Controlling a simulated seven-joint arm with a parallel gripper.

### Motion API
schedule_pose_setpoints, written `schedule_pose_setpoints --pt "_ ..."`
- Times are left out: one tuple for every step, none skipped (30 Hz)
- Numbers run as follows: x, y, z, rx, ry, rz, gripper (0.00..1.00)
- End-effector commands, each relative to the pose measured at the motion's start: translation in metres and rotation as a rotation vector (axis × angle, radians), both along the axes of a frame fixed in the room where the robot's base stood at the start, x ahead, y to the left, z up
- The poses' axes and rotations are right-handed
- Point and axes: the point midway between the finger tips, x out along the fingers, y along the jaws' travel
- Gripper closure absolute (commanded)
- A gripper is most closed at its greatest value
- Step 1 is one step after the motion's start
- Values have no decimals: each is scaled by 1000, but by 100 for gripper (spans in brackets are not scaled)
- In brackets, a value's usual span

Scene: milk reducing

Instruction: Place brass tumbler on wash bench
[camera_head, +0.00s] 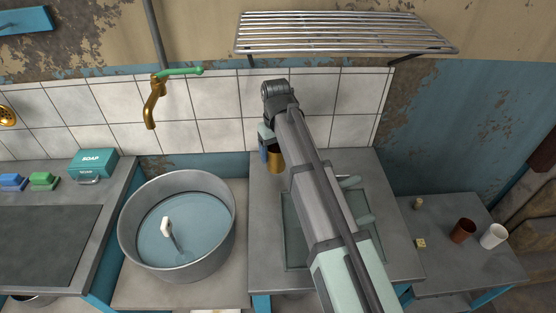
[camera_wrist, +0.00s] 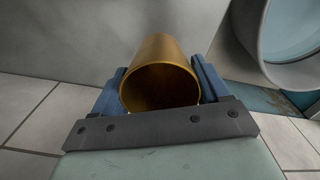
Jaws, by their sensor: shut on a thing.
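The brass tumbler (camera_head: 276,161) is over the back left part of the grey middle bench (camera_head: 340,164), near the tiled wall. My gripper (camera_head: 271,156) is shut on it. In the wrist view the blue fingers of my gripper (camera_wrist: 160,90) press both sides of the tumbler (camera_wrist: 163,48), and its open mouth faces the camera. The tumbler looks empty. I cannot tell whether its base touches the bench. My arm hides part of the bench. No label tells which surface is the wash bench; a left bench (camera_head: 107,205) holds soap things.
A round metal basin (camera_head: 128,245) of water with a white-headed brush stands left of the middle bench, below a brass tap (camera_head: 151,105). A wire rack (camera_head: 340,45) hangs above. A tray with upright pegs (camera_head: 352,182) lies partly under my arm. Brown (camera_head: 462,231) and white (camera_head: 493,236) cups stand right.

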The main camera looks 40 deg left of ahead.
Motion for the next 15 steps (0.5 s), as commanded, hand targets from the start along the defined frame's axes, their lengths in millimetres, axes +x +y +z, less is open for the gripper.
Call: schedule_pose_setpoints --pt "0 0 -3 0 0 0 57" --pt "0 0 -5 0 0 0 57" --pt "0 0 -8 -1 0 0 57" --pt "0 0 -12 -1 0 0 57" --pt "0 -1 -15 -2 1 0 57" --pt "0 -1 -20 -2 1 0 57" --pt "0 -1 -24 -2 1 0 57" --pt "0 -1 -27 -1 0 0 57" --pt "0 0 -32 -1 0 0 57" --pt "0 0 -35 -1 0 0 57" --pt "0 0 -37 -1 0 0 57" --pt "0 0 -38 -1 0 0 57" --pt "0 0 -38 0 0 0 57" --pt "0 0 -38 0 0 0 57" --pt "0 0 -38 0 0 0 57"
